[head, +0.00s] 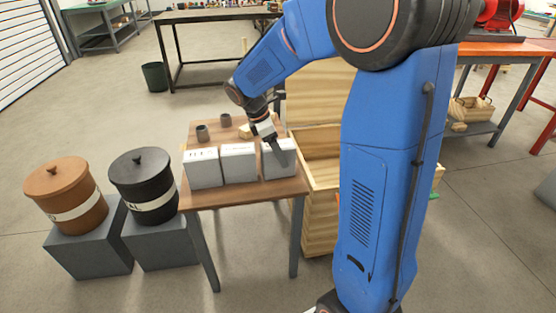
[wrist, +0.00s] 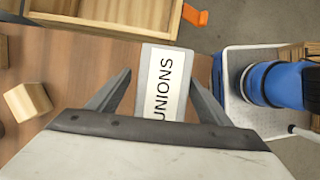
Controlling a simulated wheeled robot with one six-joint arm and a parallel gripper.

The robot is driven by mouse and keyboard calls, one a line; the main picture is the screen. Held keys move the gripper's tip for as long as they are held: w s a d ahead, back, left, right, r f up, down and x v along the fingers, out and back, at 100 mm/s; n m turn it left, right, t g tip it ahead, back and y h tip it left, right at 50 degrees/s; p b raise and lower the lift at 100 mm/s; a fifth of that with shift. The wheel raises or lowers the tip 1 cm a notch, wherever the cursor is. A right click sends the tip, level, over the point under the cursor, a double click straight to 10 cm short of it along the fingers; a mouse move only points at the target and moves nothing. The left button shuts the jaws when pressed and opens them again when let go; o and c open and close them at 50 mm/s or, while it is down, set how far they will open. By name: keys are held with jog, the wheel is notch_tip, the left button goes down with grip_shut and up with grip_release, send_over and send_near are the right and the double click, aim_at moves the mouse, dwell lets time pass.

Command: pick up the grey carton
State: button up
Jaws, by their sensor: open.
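Three light grey cartons with white label tops stand in a row on the small brown table (head: 240,192): a left one (head: 203,170), a middle one (head: 239,165) and a right one (head: 281,164). My gripper (head: 275,147) is at the right carton, partly covering it in the head view. In the wrist view my gripper (wrist: 158,82) is open, with one finger on each side of a grey carton (wrist: 146,70) labelled "UNIONS". Gaps show between the fingers and the carton. The carton's near end is hidden behind the gripper body.
An open wooden crate (head: 316,145) stands right beside the table. Two dark cups, one of them nearer (head: 202,132), and a wooden block (wrist: 28,100) are on the table. A brown pot (head: 66,194) and a black pot (head: 143,184) stand on grey plinths at left.

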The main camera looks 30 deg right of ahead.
jog(key=shift+x, duration=1.8)
jog(key=shift+s+a+f, duration=0.15)
jog(key=shift+f, duration=0.15)
jog(key=c, duration=1.5)
